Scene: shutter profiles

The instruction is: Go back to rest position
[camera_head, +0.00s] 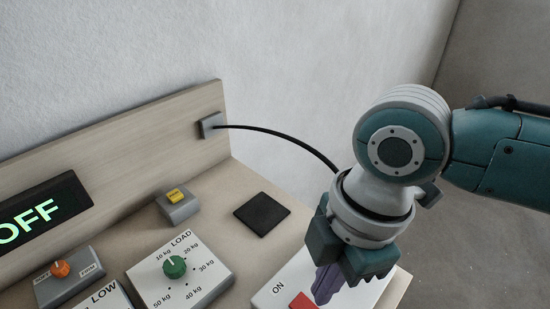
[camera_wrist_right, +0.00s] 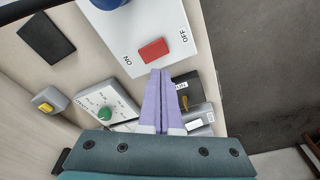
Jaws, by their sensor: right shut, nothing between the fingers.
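My right gripper (camera_head: 326,288) is above the front right of the control desk, close to a white panel (camera_head: 268,293) with a red switch (camera_head: 302,301) marked ON. In the right wrist view my right gripper (camera_wrist_right: 160,78) has its purple fingers together with nothing between them. That view shows the red switch (camera_wrist_right: 153,50) between the ON and OFF labels, just beyond the fingertips. I cannot tell whether the fingers touch the panel. My left gripper is not in view.
A LOAD panel with a green knob (camera_head: 174,267), a yellow button box (camera_head: 177,203), an orange knob (camera_head: 60,268) and a black square pad (camera_head: 262,213) lie on the desk. A display (camera_head: 38,213) reads OFF. A black cable runs from a wall block (camera_head: 210,124). Floor (camera_head: 489,255) is clear at right.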

